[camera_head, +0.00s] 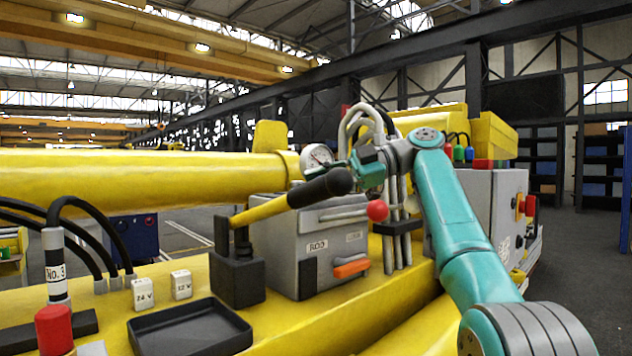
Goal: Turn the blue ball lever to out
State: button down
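I cannot make out a blue ball lever for certain. A red ball (377,210) sticks out at the right side of a grey box (290,225) marked "ROD". A small blue-tipped fitting (470,154) stands beside a green and a red one above the grey cabinet at the right. My gripper (343,168) is in the middle of the view, pointing left, above the grey box. It is just behind the black grip of a yellow handle and close to a round gauge. Its fingers are small and partly hidden, so their opening is unclear.
The yellow handle (262,211) with its black grip (327,187) rises across the box. The gauge (316,157) and grey pipes (391,235) stand close to my arm. An orange handle (351,268) is on the box front. A black tray (190,331) lies at the front.

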jog(key=shift+w+f, duration=0.2)
jog(key=shift+f, duration=0.1)
jog(key=c, duration=0.8)
grip_release()
jog(key=shift+w+f, duration=0.1)
jog(key=shift+w, duration=0.05)
jog(key=shift+r, duration=0.2)
jog(key=shift+s+a, duration=0.15)
jog(key=shift+s, duration=0.1)
